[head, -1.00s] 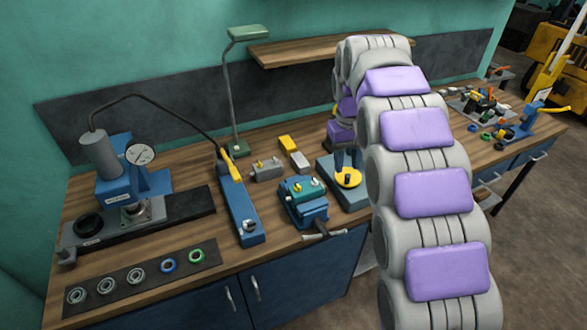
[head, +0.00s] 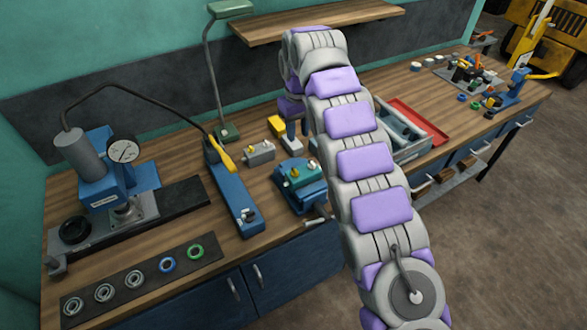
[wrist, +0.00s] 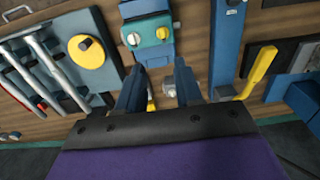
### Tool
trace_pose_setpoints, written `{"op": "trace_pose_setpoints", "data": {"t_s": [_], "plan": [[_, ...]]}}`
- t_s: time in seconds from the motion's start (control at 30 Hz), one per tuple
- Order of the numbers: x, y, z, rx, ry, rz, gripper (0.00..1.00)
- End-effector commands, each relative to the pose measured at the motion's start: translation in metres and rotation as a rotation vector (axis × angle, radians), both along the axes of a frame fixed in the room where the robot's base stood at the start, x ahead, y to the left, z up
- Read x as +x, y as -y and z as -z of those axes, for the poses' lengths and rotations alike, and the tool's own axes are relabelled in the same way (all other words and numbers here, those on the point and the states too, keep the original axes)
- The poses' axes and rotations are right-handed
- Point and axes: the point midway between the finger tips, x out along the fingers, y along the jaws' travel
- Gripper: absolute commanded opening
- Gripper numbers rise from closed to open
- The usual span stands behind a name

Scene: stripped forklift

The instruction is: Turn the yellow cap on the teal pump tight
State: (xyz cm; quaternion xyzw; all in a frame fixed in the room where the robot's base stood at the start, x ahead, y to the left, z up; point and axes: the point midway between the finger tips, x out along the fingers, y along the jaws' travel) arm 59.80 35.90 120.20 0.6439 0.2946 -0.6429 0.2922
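The teal pump (head: 302,176) sits on the blue vise (head: 292,196) near the bench's front edge. Its yellow cap (head: 295,171) is on top, beside a paler cap (head: 312,164). In the wrist view the teal pump (wrist: 149,34) is at top centre, with the yellow cap (wrist: 162,33) at its right and the pale cap at its left. My gripper (head: 297,130) points down over the bench behind the pump. In the wrist view my gripper (wrist: 158,75) has its two blue fingers apart and empty, clear of the yellow cap.
A grey block (head: 260,152) with yellow caps stands left of the pump. A long blue tool with a yellow handle (head: 222,155) lies further left, near a press with a gauge (head: 123,150). A grey tray (head: 400,128) and red tray (head: 425,125) are right of my arm.

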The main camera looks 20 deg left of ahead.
Motion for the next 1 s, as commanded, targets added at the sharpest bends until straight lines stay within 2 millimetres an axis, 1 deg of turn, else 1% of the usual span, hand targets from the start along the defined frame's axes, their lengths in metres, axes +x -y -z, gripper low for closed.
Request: {"op": "trace_pose_setpoints", "data": {"t_s": [0.03, 0.2, 0.33, 0.47, 0.73, 0.9, 1.0], "plan": [[0.002, 0.000, 0.015, -0.002, 0.001, 0.001, 0.35], [0.001, -0.011, 0.047, -0.009, -0.001, -0.004, 0.35], [-0.001, -0.014, 0.073, -0.013, -0.002, -0.005, 0.35], [-0.001, -0.013, 0.086, -0.011, -0.002, -0.005, 0.35], [-0.001, -0.003, 0.127, -0.005, -0.003, -0.002, 0.35], [0.000, -0.007, 0.143, -0.005, 0.000, -0.004, 0.35], [0.000, -0.012, 0.149, -0.008, 0.001, -0.005, 0.35]]}}
